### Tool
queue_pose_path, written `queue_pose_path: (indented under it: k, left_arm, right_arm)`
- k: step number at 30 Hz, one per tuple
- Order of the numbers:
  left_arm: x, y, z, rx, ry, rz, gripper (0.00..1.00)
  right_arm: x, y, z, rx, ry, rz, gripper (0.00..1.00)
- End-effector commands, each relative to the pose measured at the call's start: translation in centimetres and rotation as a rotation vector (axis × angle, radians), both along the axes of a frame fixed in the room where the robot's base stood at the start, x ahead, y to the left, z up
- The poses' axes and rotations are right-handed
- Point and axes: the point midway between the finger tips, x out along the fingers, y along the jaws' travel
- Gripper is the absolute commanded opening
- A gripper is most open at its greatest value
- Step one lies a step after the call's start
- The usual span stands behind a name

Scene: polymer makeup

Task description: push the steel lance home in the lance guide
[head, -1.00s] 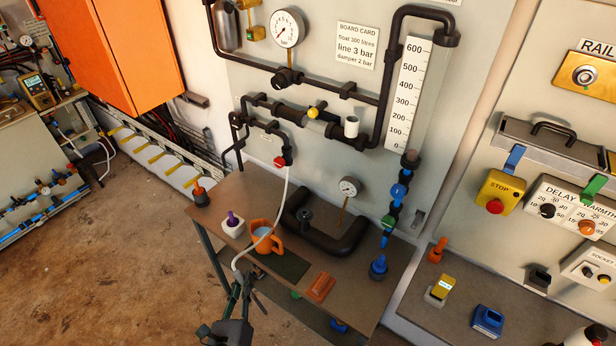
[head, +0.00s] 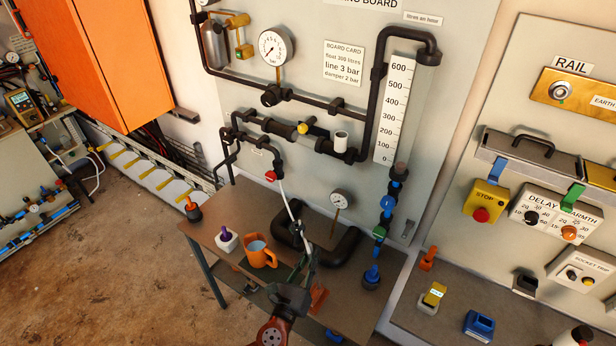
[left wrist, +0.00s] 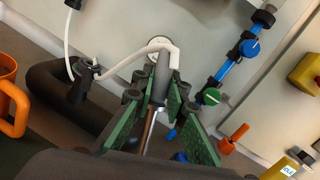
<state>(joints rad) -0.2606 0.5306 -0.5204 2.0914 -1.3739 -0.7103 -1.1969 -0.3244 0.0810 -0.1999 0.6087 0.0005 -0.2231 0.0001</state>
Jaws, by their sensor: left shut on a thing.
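My left gripper (head: 306,258) is over the workbench, in front of the board. In the left wrist view its green-padded fingers (left wrist: 160,100) are shut on the steel lance (left wrist: 162,78). A grey sleeve shows at the lance's upper end, with the white hose (left wrist: 156,46) bent over from it; a thin shiny rod runs down between the fingers. In the head view the hose (head: 287,200) runs down from the red-handled valve to the gripper, and the lance is mostly hidden. A small black fitting (left wrist: 80,82) stands beside the thick black pipe; I cannot tell whether it is the lance guide.
An orange mug (head: 258,252) and a white block with a purple peg (head: 228,240) stand left on the workbench (head: 232,207). A gauge (head: 340,200) stands behind the gripper. A column of blue and green valves (head: 381,230) is to the right.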

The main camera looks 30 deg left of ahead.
Motion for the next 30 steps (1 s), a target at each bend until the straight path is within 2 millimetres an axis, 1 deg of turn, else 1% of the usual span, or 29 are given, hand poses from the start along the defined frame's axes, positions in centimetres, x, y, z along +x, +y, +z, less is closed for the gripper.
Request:
queue_pose_path:
  k: [1,3,7,9,12,15,17,22,26,30]
  left_arm:
    - [2.0,1.4,2.6,0.035,-0.026,0.037,0.00]
    - [4.5,3.5,4.8,0.090,-0.047,0.092,0.00]
    - [8.4,7.0,8.6,0.184,-0.074,0.188,0.00]
    - [10.0,8.7,10.4,0.228,-0.082,0.233,0.00]
    - [11.7,10.4,12.3,0.273,-0.088,0.280,0.00]
    - [12.7,11.5,13.5,0.304,-0.090,0.310,0.00]
    - [13.0,11.9,13.8,0.315,-0.090,0.321,0.00]
    - [13.1,12.2,13.9,0.322,-0.090,0.329,0.00]
    - [13.1,12.2,13.9,0.322,-0.090,0.329,0.00]
    - [13.1,12.2,13.9,0.321,-0.089,0.328,0.00]
  right_arm:
    - [1.0,0.1,1.6,0.000,-0.013,0.002,0.40]
    - [2.4,0.1,2.8,0.001,-0.031,0.006,0.40]
    - [5.1,0.4,4.8,0.006,-0.068,0.012,0.40]
    - [5.8,0.5,5.5,0.007,-0.075,0.013,0.40]
    - [5.8,0.6,6.2,0.007,-0.074,0.013,0.40]
    - [5.0,0.5,6.5,0.006,-0.062,0.011,0.40]
    - [4.3,0.5,6.6,0.005,-0.055,0.008,0.40]
    - [2.4,0.4,6.4,0.005,-0.032,0.004,0.40]
    - [2.4,0.3,6.4,0.004,-0.031,0.004,0.40]
    - [3.1,0.3,6.5,0.004,-0.040,0.006,0.40]
